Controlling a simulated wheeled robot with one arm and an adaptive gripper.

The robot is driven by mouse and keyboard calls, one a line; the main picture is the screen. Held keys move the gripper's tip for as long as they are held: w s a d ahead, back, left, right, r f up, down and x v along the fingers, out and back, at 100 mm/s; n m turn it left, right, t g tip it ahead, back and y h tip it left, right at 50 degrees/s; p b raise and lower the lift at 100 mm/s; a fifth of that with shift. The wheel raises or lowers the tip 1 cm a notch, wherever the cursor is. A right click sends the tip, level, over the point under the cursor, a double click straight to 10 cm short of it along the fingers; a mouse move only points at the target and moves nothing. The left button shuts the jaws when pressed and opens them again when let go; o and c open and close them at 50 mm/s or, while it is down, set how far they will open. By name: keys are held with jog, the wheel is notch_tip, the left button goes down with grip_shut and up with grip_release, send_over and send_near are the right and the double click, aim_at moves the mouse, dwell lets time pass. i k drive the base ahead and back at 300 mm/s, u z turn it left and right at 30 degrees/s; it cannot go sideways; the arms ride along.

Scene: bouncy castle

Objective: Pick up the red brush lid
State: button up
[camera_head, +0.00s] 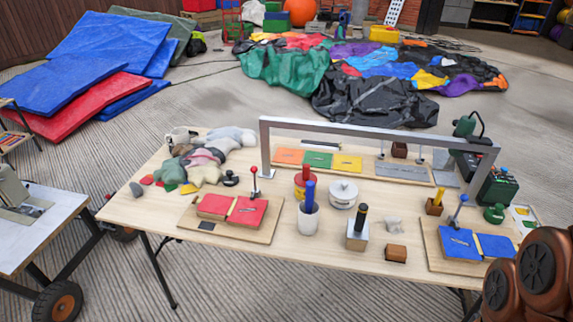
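A red lid (305,180) with an upright handle and a round red knob on top sits near the middle of the wooden table (330,250), apparently on a small pot. A white cup (308,219) holding a blue-handled tool stands in front of it and partly hides the pot. My gripper is not in view; only brown rounded parts, likely of my arm, show at the bottom right corner.
A grey metal frame (375,131) spans the back of the table. A board with red pads (232,208) lies left, one with blue pads (478,245) right. A block with a dark-handled tool (356,239) stands front right.

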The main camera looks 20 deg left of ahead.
aim_at(301, 178)
jog(key=u, duration=0.95)
jog(key=i, duration=0.9)
jog(key=u, duration=1.05)
